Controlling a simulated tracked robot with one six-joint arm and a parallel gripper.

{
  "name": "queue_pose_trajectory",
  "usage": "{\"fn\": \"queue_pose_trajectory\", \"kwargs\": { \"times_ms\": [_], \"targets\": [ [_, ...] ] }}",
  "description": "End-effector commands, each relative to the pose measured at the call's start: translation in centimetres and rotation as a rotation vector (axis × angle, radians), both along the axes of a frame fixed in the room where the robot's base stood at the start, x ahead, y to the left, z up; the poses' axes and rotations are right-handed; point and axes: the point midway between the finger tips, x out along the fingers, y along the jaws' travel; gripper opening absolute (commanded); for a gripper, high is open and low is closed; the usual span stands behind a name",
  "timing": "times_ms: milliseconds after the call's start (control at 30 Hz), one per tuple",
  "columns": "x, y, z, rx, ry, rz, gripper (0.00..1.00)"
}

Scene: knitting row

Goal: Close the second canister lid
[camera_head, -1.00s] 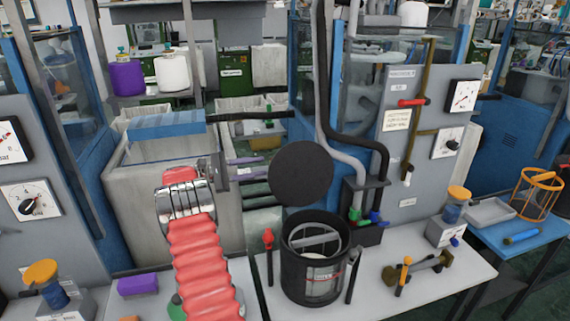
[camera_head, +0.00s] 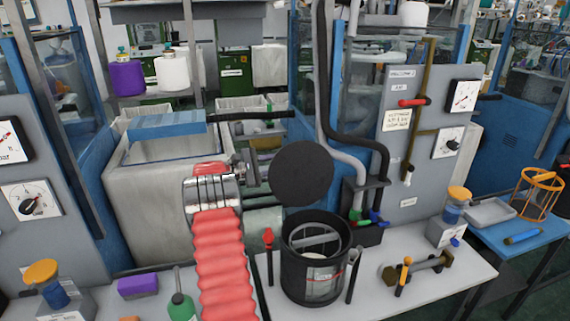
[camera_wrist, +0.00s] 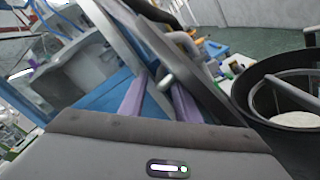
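The black canister (camera_head: 312,262) stands upright on the front table, with pale contents and a grey bar inside. Its round dark lid (camera_head: 300,172) stands raised above the rim, so the canister is open. The canister also shows at the right edge of the wrist view (camera_wrist: 248,97). No second canister is clearly visible.
A red-handled tool (camera_head: 268,240) stands left of the canister and a dark tool (camera_head: 353,275) right of it. A green bottle (camera_head: 182,306) and purple block (camera_head: 138,286) lie near my arm. Hoses (camera_head: 345,140) hang behind the lid. A brass-ended fitting (camera_head: 425,266) lies at right.

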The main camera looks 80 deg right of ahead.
Motion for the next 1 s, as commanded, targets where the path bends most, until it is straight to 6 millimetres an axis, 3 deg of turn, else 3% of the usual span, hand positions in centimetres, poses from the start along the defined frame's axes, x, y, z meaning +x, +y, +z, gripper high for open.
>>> {"fn": "queue_pose_trajectory", "kwargs": {
  "times_ms": [67,467,1000],
  "targets": [
    [0.00,0.01,-0.01,0.000,0.000,0.000,0.29],
    [0.02,-0.03,0.18,-0.004,0.000,0.001,0.01],
    [-0.05,-0.22,0.74,-0.014,-0.003,0.002,0.00]
  ]
}}
